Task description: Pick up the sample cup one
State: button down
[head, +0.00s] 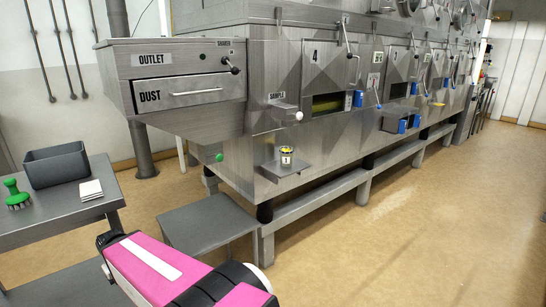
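The sample cup one (286,159) is a small cup with a label marked "1" and yellow at its top. It stands upright on a small metal shelf (283,171) on the front of the dryer, below the sample spout (291,112). Part of my pink and black arm shows at the bottom of the head view, well in front of and below the cup. The fingers of my gripper do not show, and nothing covers the cup.
A side table (60,213) at left holds a dark bin (57,166), a green-handled brush (17,196) and white cards (91,190). A low grey step (208,222) stands under the dryer's near corner. A raised rail (315,206) runs along the dryer. The floor at right is clear.

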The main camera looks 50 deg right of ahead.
aim_at(286, 152)
jog(key=z, duration=2.15)
